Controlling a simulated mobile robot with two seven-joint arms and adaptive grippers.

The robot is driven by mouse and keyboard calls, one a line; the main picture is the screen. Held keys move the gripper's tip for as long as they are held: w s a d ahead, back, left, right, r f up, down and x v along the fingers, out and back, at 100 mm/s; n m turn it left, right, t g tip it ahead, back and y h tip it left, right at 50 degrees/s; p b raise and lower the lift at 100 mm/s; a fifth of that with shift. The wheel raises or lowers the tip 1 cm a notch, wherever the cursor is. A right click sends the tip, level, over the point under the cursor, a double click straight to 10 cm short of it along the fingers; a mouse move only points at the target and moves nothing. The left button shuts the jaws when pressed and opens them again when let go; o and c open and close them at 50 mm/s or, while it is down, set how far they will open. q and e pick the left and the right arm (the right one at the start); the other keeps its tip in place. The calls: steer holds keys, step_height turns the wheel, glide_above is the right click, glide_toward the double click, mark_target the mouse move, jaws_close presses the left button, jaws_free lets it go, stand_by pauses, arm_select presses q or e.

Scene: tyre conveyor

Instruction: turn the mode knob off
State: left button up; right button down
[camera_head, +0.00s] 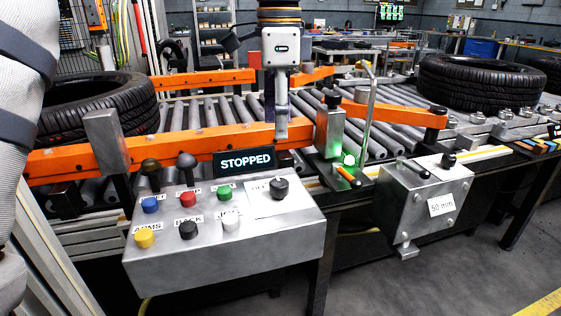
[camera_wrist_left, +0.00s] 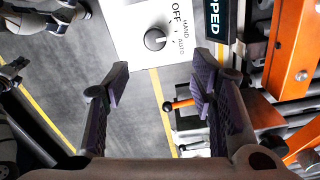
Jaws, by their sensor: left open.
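The mode knob (camera_head: 279,187) is a black knob at the right end of the grey control box (camera_head: 225,262). In the left wrist view the knob (camera_wrist_left: 155,40) sits on a white plate marked OFF, HAND and AUTO. Its white mark points toward the HAND and AUTO side; I cannot tell which of the two. My left gripper (camera_head: 281,130) points down beyond and above the knob, seen edge-on. In the left wrist view its fingers (camera_wrist_left: 158,88) are apart with nothing between them, and the knob lies ahead of the tips.
A STOPPED sign (camera_head: 245,161) stands behind the knob. Coloured buttons, including a red one (camera_head: 187,199), and two dark levers crowd the box's left part. A second grey box (camera_head: 425,200) is to the right. Tyres (camera_head: 98,105) rest on the roller conveyor behind.

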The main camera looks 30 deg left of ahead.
mark_target(279, 182)
arm_select(q)
steer(key=f, duration=0.7)
steer(key=s+f, duration=0.1)
steer(key=f, duration=0.3)
steer(key=shift+d+f, duration=0.2)
steer(key=shift+f, duration=0.1)
steer(key=c, duration=1.1)
